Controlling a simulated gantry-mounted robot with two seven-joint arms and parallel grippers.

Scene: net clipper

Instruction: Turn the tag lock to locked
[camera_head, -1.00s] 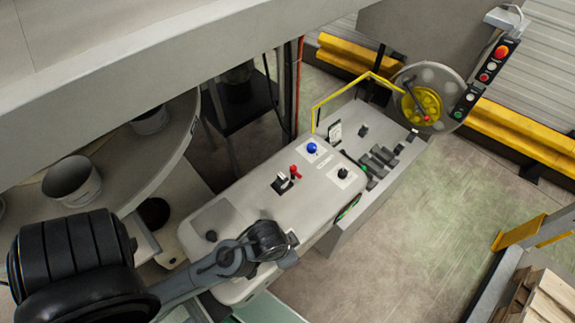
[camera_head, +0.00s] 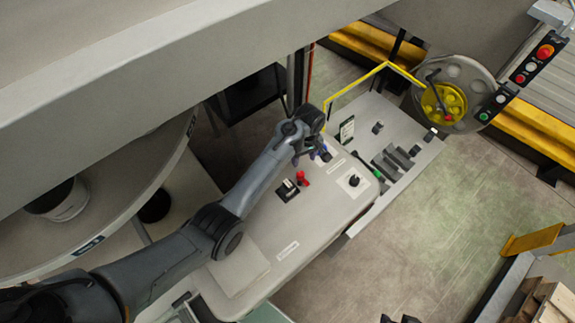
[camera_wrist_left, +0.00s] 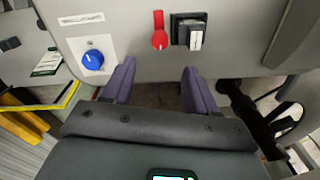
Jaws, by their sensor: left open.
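The red tag-shaped piece (camera_head: 303,179), which looks like the tag lock, sits on the pale console (camera_head: 262,240) beside a black switch (camera_head: 287,190). In the left wrist view the red piece (camera_wrist_left: 160,38) has a round head and a straight tab pointing up the picture, left of the grey-levered switch (camera_wrist_left: 189,32). My left gripper (camera_head: 316,156) is open and empty over the console's far edge. In the left wrist view its purple fingers (camera_wrist_left: 158,68) stand apart below the red piece, not around it. A blue knob (camera_wrist_left: 92,60) is left of the fingers; my gripper hides it in the head view.
A black knob (camera_head: 354,181) and a row of grey levers (camera_head: 392,162) lie right of the red piece. A yellow bent bar (camera_head: 352,88) rises behind. A yellow-hubbed wheel (camera_head: 443,103) stands at the upper right.

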